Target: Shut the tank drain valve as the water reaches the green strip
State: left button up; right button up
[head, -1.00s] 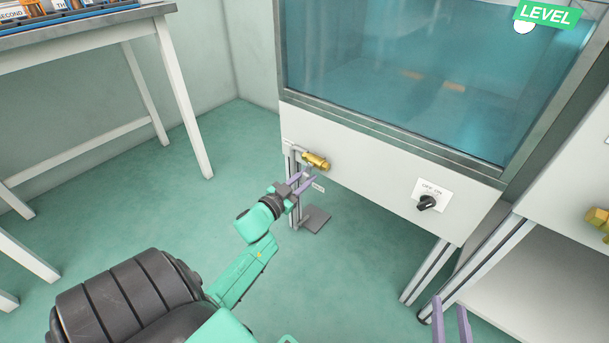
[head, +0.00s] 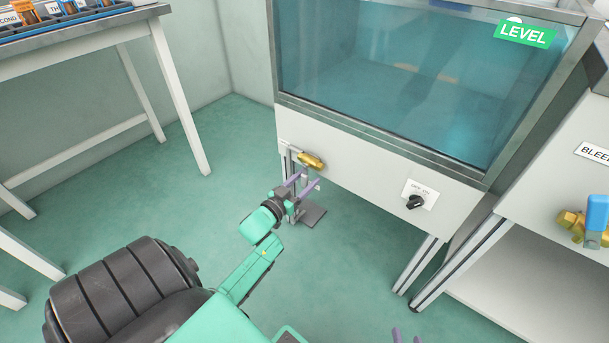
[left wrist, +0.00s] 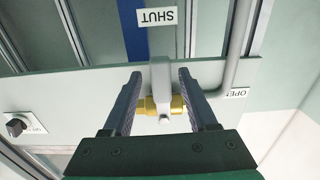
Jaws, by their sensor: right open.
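The tank (head: 370,143) holds blue water behind its glass front, with a green LEVEL sign (head: 525,34) at its upper right. I cannot make out exactly where the waterline stands against the green. The brass drain valve (head: 312,161) sits low at the tank's left corner. My left gripper (head: 311,179) is just below and in front of it. In the left wrist view its open fingers stand either side of the grey valve handle (left wrist: 160,76) and brass body, with gaps. A SHUT label (left wrist: 156,19) and an OPEN label (left wrist: 239,92) show there. My right gripper (head: 405,336) is open at the bottom edge, mostly cut off.
A switch knob (head: 415,202) is on the tank's lower panel. A second brass valve with a blue handle (head: 597,212) is on a cabinet at right, under a cut-off label. A table (head: 85,25) stands at left. Open green floor lies between.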

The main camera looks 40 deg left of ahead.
pick_arm(q)
jog(key=s+p, duration=0.4)
jog(key=s, duration=1)
jog(key=shift+s+p, duration=0.3)
pick_arm(e)
jog(key=r, duration=0.1)
jog(key=d+r+g, duration=0.1)
jog(key=r, duration=0.1)
jog(key=r+n+g+h, duration=0.1)
jog(key=shift+w+d+r, duration=0.15)
jog(key=shift+d+r, duration=0.1)
jog(key=shift+r, duration=0.05)
pick_arm(q)
jog(key=shift+d, duration=0.1)
